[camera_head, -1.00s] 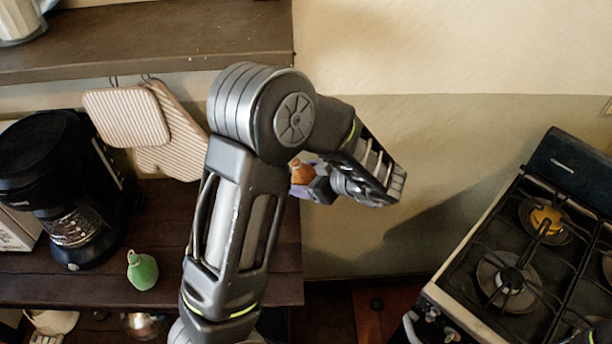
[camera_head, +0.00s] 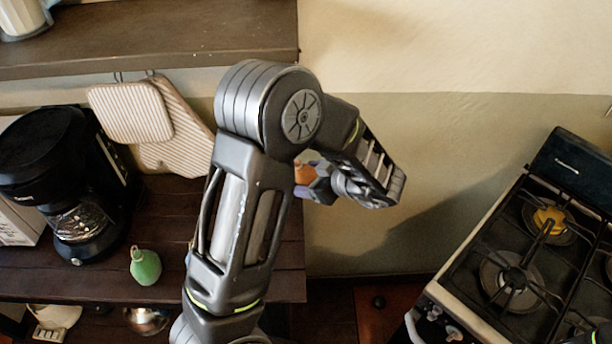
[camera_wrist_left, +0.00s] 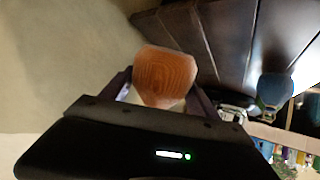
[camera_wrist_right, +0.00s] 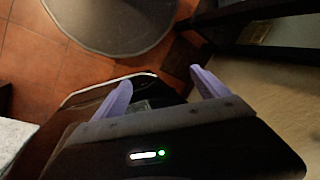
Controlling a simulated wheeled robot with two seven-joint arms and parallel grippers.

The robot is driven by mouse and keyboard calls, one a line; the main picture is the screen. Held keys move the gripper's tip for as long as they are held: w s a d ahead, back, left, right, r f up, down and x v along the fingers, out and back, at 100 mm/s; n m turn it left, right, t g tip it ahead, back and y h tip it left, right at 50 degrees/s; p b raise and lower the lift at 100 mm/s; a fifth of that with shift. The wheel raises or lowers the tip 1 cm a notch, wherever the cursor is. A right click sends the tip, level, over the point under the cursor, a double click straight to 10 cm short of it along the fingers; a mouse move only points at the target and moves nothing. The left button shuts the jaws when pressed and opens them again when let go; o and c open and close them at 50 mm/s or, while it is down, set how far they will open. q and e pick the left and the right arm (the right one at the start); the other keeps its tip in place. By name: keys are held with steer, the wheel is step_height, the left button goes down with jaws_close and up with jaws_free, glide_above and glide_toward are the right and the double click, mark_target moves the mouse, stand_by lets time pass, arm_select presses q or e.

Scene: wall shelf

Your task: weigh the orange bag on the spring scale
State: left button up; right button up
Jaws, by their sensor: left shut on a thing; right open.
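The orange bag (camera_head: 304,174) is between the fingers of my left gripper (camera_head: 307,180), held in the air just past the shelf's right end, in front of the wall. My forearm partly hides it. In the left wrist view the bag (camera_wrist_left: 165,74) fills the gap between the two fingers, and the left gripper (camera_wrist_left: 162,88) is shut on it. My right gripper (camera_wrist_right: 162,90) shows in its wrist view with its purple fingers apart and nothing between them, above the floor. I cannot make out the spring scale in any view.
A green bag (camera_head: 145,266) stands on the lower shelf (camera_head: 215,284), beside a black coffee maker (camera_head: 62,180). Striped pot holders (camera_head: 130,112) hang under the upper shelf (camera_head: 170,38). A stove (camera_head: 520,262) stands at right. The wall between shelf and stove is bare.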

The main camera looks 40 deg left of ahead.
arm_select(q)
steer(key=shift+s+a+f, duration=0.1)
steer(key=shift+f, duration=0.4)
stand_by(0.3)
steer(key=o, duration=2)
steer(key=shift+o, duration=0.2)
steer(key=w+b+v, duration=0.1)
steer(key=v, duration=0.6)
steer(key=shift+s+d+r, duration=0.2)
steer(key=shift+s+d, duration=0.15)
steer(key=shift+s, duration=0.2)
